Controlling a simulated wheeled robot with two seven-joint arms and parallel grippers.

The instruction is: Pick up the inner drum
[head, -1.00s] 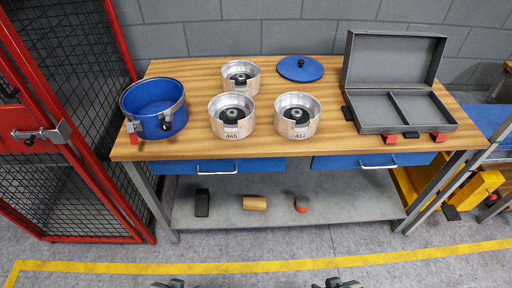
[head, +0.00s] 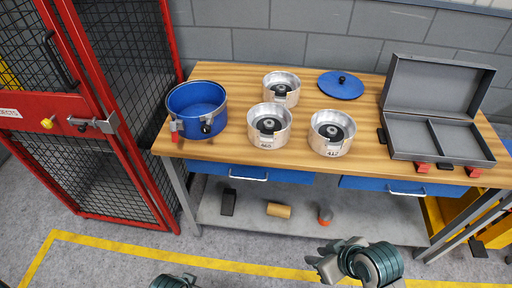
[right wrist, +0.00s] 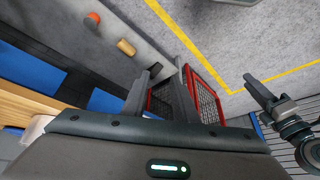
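Three silver drums with black hubs stand on the wooden bench in the head view. One is labelled 465 (head: 268,140), one is labelled 412 (head: 331,147), and one stands behind them (head: 281,95). I cannot tell which is called the inner drum. A blue pot (head: 193,110) with latches stands open to their left; its inside looks empty. My right gripper (head: 322,262) is in front of the bench, well short of the drums; its fingers look apart and empty, also in the right wrist view (right wrist: 166,88). My left gripper (head: 175,281) shows only partly at the bottom edge.
A blue lid (head: 341,85) lies at the back of the bench. An open grey case (head: 443,140) stands at the right. A red mesh cage (head: 103,125) borders the left. The lower shelf (head: 255,212) holds a black block, a tan cylinder and an orange-and-grey item.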

